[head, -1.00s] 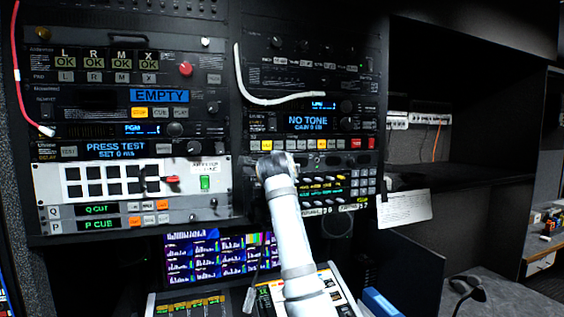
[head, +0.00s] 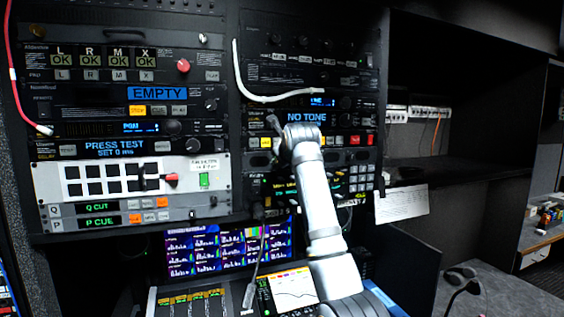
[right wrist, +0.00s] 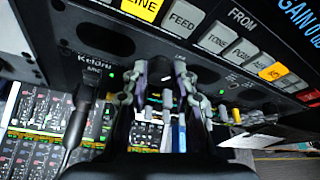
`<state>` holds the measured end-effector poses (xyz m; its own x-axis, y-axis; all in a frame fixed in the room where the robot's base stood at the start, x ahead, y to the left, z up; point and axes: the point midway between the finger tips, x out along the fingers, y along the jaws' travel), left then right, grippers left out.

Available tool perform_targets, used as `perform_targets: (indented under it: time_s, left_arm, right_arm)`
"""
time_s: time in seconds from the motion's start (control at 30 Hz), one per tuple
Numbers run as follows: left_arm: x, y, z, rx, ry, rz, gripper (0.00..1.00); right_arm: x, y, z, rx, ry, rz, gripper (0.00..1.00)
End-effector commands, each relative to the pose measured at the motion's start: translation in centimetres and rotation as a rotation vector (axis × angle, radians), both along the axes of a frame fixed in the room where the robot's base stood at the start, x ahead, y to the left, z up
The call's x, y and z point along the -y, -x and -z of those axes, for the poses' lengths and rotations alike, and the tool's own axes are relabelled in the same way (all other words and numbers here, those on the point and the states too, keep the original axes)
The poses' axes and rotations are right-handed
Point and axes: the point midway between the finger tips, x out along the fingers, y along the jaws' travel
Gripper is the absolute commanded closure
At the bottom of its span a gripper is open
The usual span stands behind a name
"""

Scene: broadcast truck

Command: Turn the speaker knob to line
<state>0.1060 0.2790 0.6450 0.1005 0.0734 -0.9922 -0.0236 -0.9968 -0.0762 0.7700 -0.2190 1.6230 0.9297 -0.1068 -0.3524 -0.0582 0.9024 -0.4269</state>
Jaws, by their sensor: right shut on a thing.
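My right gripper (right wrist: 163,75) reaches the black rack panel labelled "Ketoru" (right wrist: 92,68) in the right wrist view, just below a row of buttons. Its two fingers stand a little apart, shut on a small dark part of that panel, which I take to be the speaker knob. In the head view my right arm rises from below and the gripper (head: 275,132) covers this part of the right rack. My left gripper is not in view.
A "NO TONE" display (head: 307,117) is above. A white cable (head: 262,97) loops over the right rack.

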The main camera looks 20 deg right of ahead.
Motion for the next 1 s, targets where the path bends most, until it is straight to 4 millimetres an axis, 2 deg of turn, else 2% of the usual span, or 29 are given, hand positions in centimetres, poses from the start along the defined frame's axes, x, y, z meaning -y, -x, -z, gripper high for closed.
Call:
perform_targets:
  time_s: [0.4, 1.0]
  left_arm:
    - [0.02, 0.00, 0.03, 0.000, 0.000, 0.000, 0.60]
    - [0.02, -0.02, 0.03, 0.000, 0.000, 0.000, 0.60]
  right_arm:
    - [0.21, -0.02, 0.06, -0.009, -0.207, 0.000, 1.00]
    - [0.19, -0.03, 0.06, -0.010, -0.246, 0.000, 1.00]
